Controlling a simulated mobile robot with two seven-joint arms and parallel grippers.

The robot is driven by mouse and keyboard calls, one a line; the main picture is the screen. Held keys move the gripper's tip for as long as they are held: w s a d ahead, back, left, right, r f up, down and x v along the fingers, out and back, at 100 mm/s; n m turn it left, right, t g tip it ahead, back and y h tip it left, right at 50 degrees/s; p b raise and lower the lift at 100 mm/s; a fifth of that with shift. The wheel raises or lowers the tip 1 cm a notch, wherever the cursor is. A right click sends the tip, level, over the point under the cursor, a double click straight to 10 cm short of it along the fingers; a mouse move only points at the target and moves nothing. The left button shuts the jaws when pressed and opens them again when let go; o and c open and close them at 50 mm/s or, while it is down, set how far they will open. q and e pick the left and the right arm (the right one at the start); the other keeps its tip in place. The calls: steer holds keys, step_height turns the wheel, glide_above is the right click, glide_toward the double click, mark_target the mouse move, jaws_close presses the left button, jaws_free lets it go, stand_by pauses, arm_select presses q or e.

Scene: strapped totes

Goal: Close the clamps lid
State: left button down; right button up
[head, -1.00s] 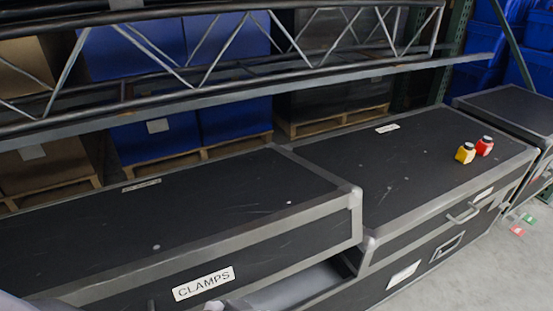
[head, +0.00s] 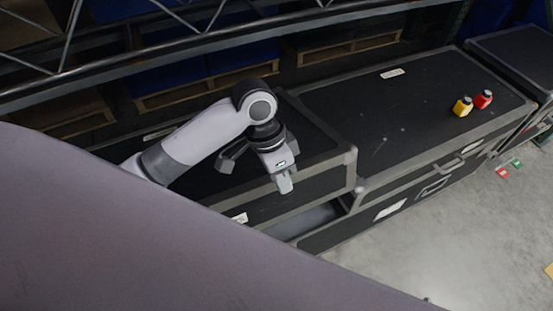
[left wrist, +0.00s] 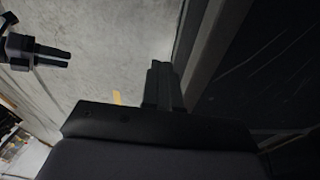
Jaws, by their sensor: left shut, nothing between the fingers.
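The clamps lid (head: 315,150) is a black panel with grey edging in the head view. It is partly open, with a gap above the tote's light interior (head: 310,220). Its white label (head: 240,218) is mostly hidden by my own body. My left gripper (head: 285,184) is shut and empty, over the lid's front edge, pointing down; I cannot tell whether it touches. In the left wrist view its fingers (left wrist: 163,85) are together beside a grey edge and dark surface. Another gripper, apparently my right (left wrist: 66,58), shows at the left there; its opening is unclear.
A neighbouring closed black case (head: 400,120) carries a yellow bottle (head: 463,106) and a red bottle (head: 484,99). A metal truss (head: 200,75) runs behind. My own pale body part covers the lower left.

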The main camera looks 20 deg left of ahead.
arm_select(q)
steer(key=w+a+r+g+y, duration=0.1)
steer(key=w+a+r, duration=0.2)
steer(key=w+r, duration=0.15)
steer(key=w+a+r+g, duration=0.1)
steer(key=w+a+r, duration=0.2)
steer(key=r, duration=0.3)
steer(key=b+x, duration=0.1)
steer(key=x, duration=1.2)
steer(key=shift+s+f, duration=0.1)
steer(key=shift+f, duration=0.3)
